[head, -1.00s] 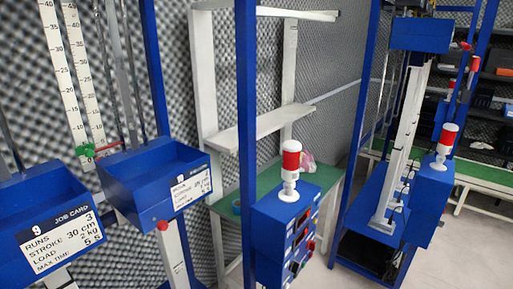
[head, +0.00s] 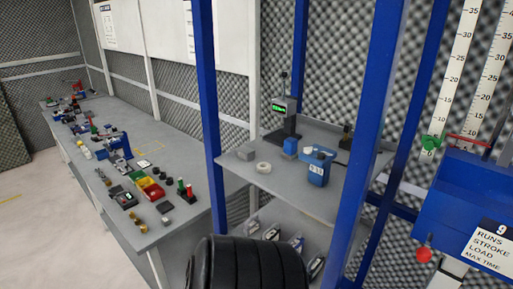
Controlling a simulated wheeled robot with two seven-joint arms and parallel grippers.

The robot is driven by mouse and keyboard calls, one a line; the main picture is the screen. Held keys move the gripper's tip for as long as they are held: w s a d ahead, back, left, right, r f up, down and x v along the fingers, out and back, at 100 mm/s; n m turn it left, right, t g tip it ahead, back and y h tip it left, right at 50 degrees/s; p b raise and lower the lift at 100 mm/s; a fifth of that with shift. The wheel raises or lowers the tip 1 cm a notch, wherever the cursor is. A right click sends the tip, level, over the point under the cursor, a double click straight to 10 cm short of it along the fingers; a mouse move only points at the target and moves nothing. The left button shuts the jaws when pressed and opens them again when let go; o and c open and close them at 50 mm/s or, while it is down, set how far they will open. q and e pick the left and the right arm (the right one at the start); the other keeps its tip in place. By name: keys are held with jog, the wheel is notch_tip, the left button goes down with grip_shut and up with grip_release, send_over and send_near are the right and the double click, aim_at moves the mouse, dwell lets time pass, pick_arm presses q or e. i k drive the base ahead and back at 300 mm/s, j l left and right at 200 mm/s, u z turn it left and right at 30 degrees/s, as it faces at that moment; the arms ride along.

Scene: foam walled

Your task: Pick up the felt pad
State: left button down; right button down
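I cannot make out the felt pad for certain. A small flat dark square (head: 165,207) lies near the right front end of the long grey bench (head: 205,207), but it is too small to tell whether it is felt. Neither of my grippers shows in the head view.
Red and yellow bins (head: 150,188) and many small parts crowd the bench. A grey shelf (head: 300,190) between blue posts holds a white ring (head: 263,167), a grey block (head: 245,153) and a blue box (head: 317,168). A black ribbed form (head: 248,265) blocks the bottom middle. Open floor lies left.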

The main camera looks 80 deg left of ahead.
aim_at(290, 152)
jog(key=j+u, duration=0.1)
jog(key=u, duration=2.2)
jog(key=j, duration=0.1)
